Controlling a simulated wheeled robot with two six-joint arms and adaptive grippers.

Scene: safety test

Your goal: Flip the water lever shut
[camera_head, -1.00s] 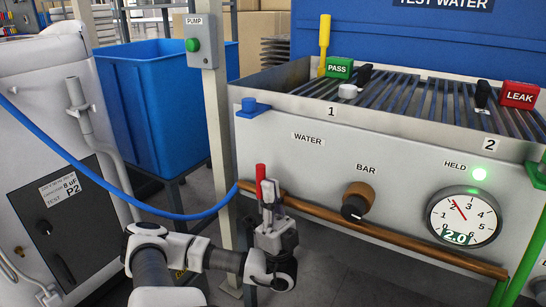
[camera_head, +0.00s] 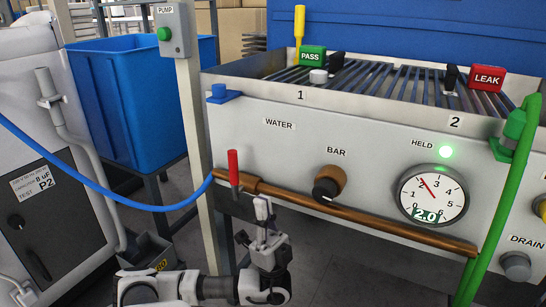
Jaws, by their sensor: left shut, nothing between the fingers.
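The red water lever (camera_head: 234,168) stands upright on the copper pipe (camera_head: 350,214), near where the blue hose (camera_head: 100,179) joins it, below the WATER label (camera_head: 279,124). My left gripper (camera_head: 262,205) is shut and empty. It points up, just below and to the right of the lever, and appears apart from it. Its fingertips overlap the region just below the copper pipe in the picture. My right gripper is not in view.
The bench front carries a BAR knob (camera_head: 328,185), a gauge (camera_head: 432,195) reading 2.0 and a lit green HELD lamp (camera_head: 446,152). A green pipe (camera_head: 507,190) stands at right. A pump post (camera_head: 195,110) and blue bin (camera_head: 110,105) are left.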

